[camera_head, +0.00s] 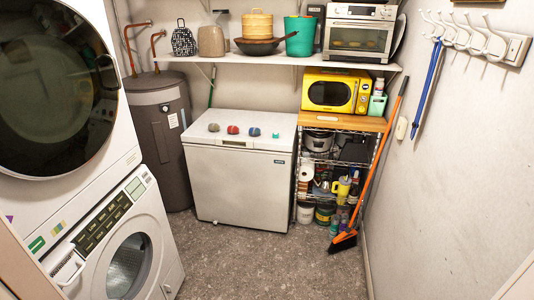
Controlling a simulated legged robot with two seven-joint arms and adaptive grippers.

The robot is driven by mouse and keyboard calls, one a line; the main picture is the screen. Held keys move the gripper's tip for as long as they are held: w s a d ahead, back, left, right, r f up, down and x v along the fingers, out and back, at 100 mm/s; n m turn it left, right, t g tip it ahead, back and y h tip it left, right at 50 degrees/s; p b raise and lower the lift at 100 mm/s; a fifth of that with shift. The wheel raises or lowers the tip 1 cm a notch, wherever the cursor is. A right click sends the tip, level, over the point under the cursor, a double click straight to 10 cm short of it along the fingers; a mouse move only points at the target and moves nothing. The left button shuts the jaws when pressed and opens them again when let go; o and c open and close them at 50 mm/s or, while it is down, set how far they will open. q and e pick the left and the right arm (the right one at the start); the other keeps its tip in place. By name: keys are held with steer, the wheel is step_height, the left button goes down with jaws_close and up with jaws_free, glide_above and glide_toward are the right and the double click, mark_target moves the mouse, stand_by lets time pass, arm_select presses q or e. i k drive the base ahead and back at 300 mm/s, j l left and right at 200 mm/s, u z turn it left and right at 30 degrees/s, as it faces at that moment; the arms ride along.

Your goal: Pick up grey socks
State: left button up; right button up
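Several small rolled bundles that look like socks lie in a row on the white chest freezer's lid (200,135). The bundles lie apart from each other. Neither of my grippers is in view.
A stacked washer (130,265) and dryer stand close on the left. A brown water heater (163,130) is left of the freezer. A wire shelf with a yellow microwave (330,95) and an orange-handled broom (380,155) are to the right. The floor (270,262) before the freezer is clear.

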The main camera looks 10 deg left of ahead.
mark_target(212, 128)
steer(key=u, duration=0.45)
steer(key=k+j+u, duration=0.1)
steer(key=u, duration=0.35)
steer(key=j+u, duration=0.2)
steer(key=u, duration=0.25)
steer(key=i+l+z, duration=0.1)
steer(key=z, duration=2.75)
steer(key=i+j+z, duration=0.1)
steer(key=z, duration=0.3)
steer(key=j+z, duration=0.6)
steer(key=z, duration=0.25)
steer(key=i+j, duration=0.1)
steer(key=j, duration=0.65)
steer(key=i+j+z, duration=0.15)
steer(key=j, duration=1.3)
steer(key=j+u, duration=0.4)
steer(key=j, duration=0.75)
steer(key=i+j+u, duration=0.1)
steer(key=j+u, duration=0.3)
steer(key=j, duration=0.7)
